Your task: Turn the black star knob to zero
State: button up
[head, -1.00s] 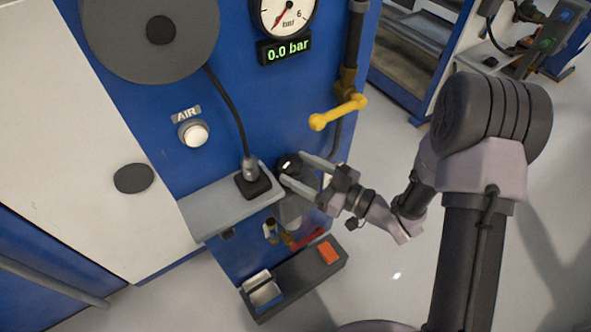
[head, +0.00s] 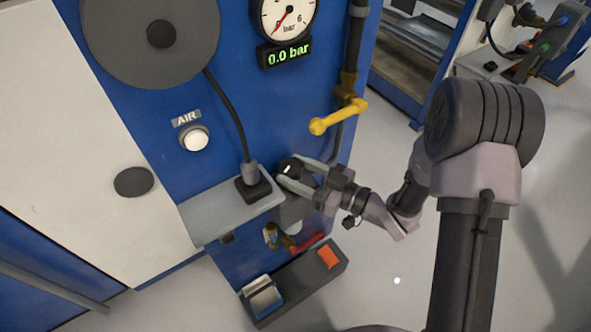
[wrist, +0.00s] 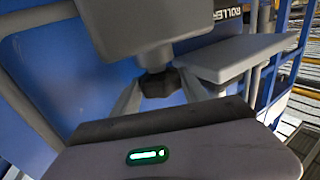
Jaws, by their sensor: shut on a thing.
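The black star knob (head: 290,169) is on the blue machine front, just right of the grey shelf, with a small white mark on it. It also shows in the wrist view (wrist: 159,84), partly hidden by a grey block above it. My gripper (head: 298,177) has its two fingers around the knob, one on each side, and is shut on it. The round gauge (head: 288,15) above has its red needle near the low end. The green display (head: 287,53) under it reads 0.0 bar.
A yellow valve lever (head: 338,116) sticks out above my gripper. The grey shelf (head: 215,217) with a black corded device (head: 253,184) is close on the left. A dark tray (head: 305,283) with an orange item lies below. Floor on the right is open.

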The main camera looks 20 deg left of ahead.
jog(key=n+g, duration=0.2)
jog(key=g, duration=0.1)
jog(key=n+g+p, duration=0.1)
jog(key=g, duration=0.2)
jog(key=n+g+p, duration=0.1)
jog(key=n+g, duration=0.1)
jog(key=shift+w+n+g, duration=0.3)
jog(key=shift+w+g, duration=0.05)
jog(key=shift+g, duration=0.05)
jog(key=n+g+h, duration=0.1)
jog(key=g, duration=0.1)
jog(key=n+g+h+p, duration=0.1)
jog(key=n+g, duration=0.1)
jog(key=g, duration=0.1)
jog(key=n+g+h+p, duration=0.1)
jog(key=n+g, duration=0.1)
jog(key=shift+w+a+f+h, duration=0.1)
jog(key=shift+w+a+h, duration=0.05)
jog(key=shift+w+h, duration=0.2)
jog(key=shift+n+g+h, duration=0.25)
jog(key=shift+n+g, duration=0.15)
jog(key=o, duration=1.1)
